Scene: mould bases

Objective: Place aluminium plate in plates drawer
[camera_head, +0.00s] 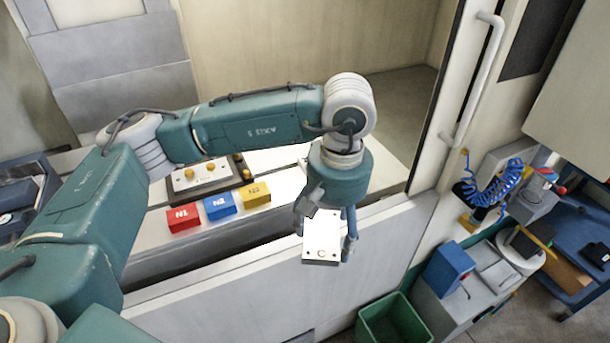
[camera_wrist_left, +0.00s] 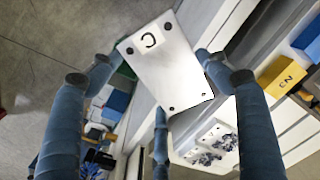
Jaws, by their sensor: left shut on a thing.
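The aluminium plate (camera_head: 322,240) is a pale flat rectangle with small dark holes and a round mark. My left gripper (camera_head: 326,226) is shut on it and holds it in the air over the front edge of the machine's bed. In the left wrist view the plate (camera_wrist_left: 168,62) shows its face with a dark C-shaped mark and several holes, between the blue-grey fingers (camera_wrist_left: 160,85). I cannot make out a drawer for plates in either view. My right gripper is not in view.
Red (camera_head: 184,217), blue (camera_head: 220,205) and yellow (camera_head: 256,194) numbered blocks stand on the bed beside a dark fixture (camera_head: 203,177) with yellow knobs. A green bin (camera_head: 393,322) is on the floor. A coiled blue hose (camera_head: 490,185) hangs at right.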

